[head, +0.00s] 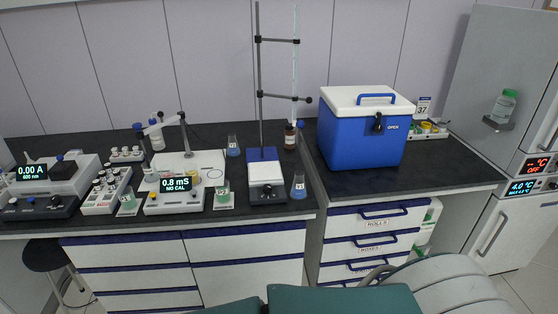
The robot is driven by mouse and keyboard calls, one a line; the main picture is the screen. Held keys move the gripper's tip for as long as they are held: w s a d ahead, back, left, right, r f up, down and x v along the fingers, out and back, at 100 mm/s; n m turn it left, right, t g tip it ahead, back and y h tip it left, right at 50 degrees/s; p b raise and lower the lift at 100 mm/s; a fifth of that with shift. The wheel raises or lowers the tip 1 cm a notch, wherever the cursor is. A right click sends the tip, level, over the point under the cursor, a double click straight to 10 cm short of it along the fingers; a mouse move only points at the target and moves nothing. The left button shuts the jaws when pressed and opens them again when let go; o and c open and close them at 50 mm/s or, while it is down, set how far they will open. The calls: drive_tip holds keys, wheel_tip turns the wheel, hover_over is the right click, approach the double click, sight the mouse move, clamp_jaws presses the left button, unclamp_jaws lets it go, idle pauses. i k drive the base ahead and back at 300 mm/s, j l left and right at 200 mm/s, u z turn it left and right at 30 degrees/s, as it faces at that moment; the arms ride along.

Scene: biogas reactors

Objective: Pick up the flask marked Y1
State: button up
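Which one is marked Y1 I cannot tell surely. My gripper is not in view; parts of my own body show at the bottom edge.
A stirrer (266,178) with a tall rod and burette (295,65) stands beside the near flask. A brown bottle (290,136) stands behind. A blue cool box (362,130) is to the right. Two green-liquid beakers (222,195) (127,201) and a conductivity meter (174,198) are left.

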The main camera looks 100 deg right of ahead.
sight(298, 191)
drive_tip(key=k+z, duration=0.15)
drive_tip(key=z, duration=0.2)
drive_tip(key=k+l+z, duration=0.1)
drive_tip(key=z, duration=0.2)
drive_tip(key=k+l+z, duration=0.1)
drive_tip(key=z, duration=2.25)
